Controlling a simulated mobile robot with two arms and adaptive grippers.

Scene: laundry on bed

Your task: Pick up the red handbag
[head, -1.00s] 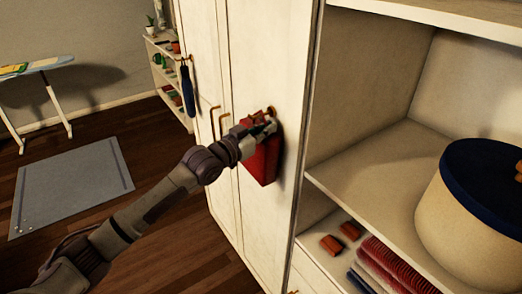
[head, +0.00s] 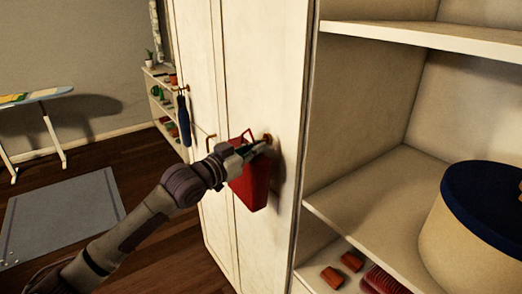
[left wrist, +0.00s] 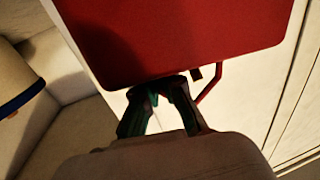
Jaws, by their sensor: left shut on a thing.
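The fingertips are partly hidden against the bag's edge. I cannot tell whether the bag still touches the knob. My right gripper is not in view.
The wardrobe door (head: 275,70) stands close behind the bag. Open shelves (head: 375,190) at right hold a cream round box with a navy lid (head: 475,225) and small orange items (head: 340,270).

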